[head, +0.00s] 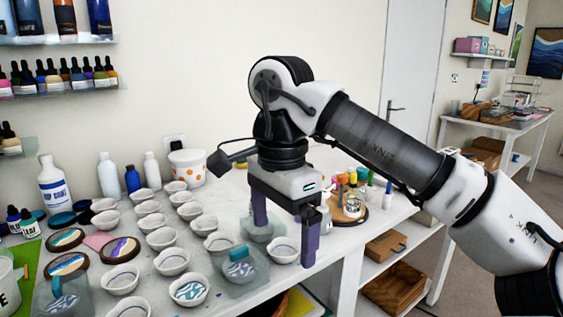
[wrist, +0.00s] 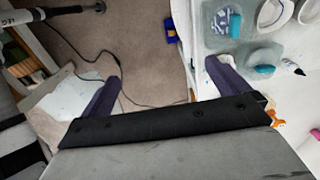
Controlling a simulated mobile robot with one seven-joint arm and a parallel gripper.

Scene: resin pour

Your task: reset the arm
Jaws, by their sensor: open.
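My gripper (head: 284,238) is open and empty, with its two purple fingers pointing down near the front edge of the white table (head: 225,290). In the head view it hangs in front of several small white bowls (head: 172,262); its right finger is just right of a bowl with a blue ring (head: 284,250). In the wrist view the open fingers (wrist: 165,80) show with floor between them, and the right finger overlaps the table side. My arm reaches in from the right of the head view.
A mould with a teal block (head: 241,270) lies left of the fingers. Bottles (head: 52,183) and a dotted tub (head: 187,167) stand at the back. A round wooden tray (head: 350,221) with small bottles is to the right. A dark cable (wrist: 75,45) crosses the floor.

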